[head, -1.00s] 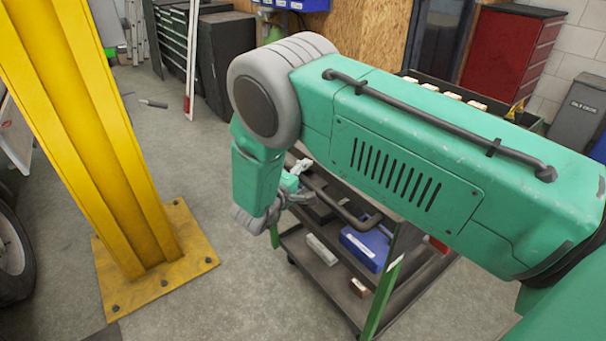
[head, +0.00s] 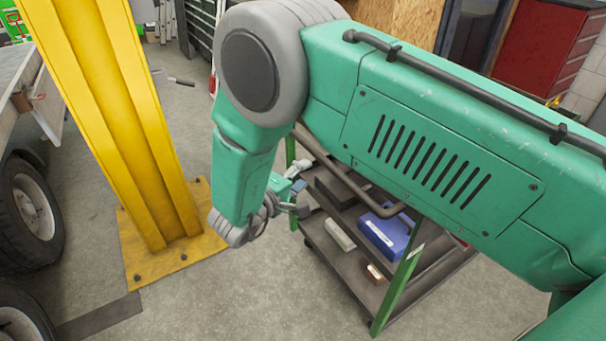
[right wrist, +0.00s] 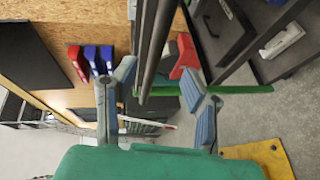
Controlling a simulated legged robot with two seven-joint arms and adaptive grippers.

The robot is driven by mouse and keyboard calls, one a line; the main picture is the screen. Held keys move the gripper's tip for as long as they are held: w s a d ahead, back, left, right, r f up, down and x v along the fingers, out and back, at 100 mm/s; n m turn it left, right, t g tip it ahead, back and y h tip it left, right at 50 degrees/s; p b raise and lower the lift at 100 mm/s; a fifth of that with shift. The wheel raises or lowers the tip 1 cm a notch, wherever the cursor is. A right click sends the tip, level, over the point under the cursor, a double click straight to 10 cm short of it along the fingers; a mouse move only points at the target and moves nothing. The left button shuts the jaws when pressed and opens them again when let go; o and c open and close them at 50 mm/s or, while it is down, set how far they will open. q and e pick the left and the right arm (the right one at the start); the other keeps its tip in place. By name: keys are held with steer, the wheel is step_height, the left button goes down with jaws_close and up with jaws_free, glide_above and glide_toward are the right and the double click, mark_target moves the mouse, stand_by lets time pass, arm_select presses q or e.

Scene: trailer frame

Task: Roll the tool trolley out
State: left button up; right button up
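The tool trolley (head: 397,287) has green posts and dark shelves and stands below my right arm in the head view. Its dark tubular handle (head: 352,187) is partly hidden by the arm. My right gripper (head: 287,206) is at the trolley's left end, near the handle. In the right wrist view, the right gripper's (right wrist: 158,80) two fingers are spread apart, with a dark bar (right wrist: 152,42) running between them. I cannot tell whether they touch it. My left gripper is not in view.
A blue case (head: 384,234) and small boxes lie on the trolley's lower shelf. A yellow post (head: 135,120) with a bolted base plate (head: 140,268) stands to the left. Grey floor (head: 240,300) is clear between post and trolley.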

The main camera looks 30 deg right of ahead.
mark_target(322, 159)
steer(key=shift+w+b+x, duration=0.2)
steer(key=shift+b+x, duration=0.65)
steer(key=shift+x, duration=1.7)
steer(key=shift+w+b+x, duration=0.2)
steer(key=shift+b+x, duration=0.65)
steer(key=shift+x, duration=1.65)
steer(key=shift+a+r, duration=0.15)
jaws_close()
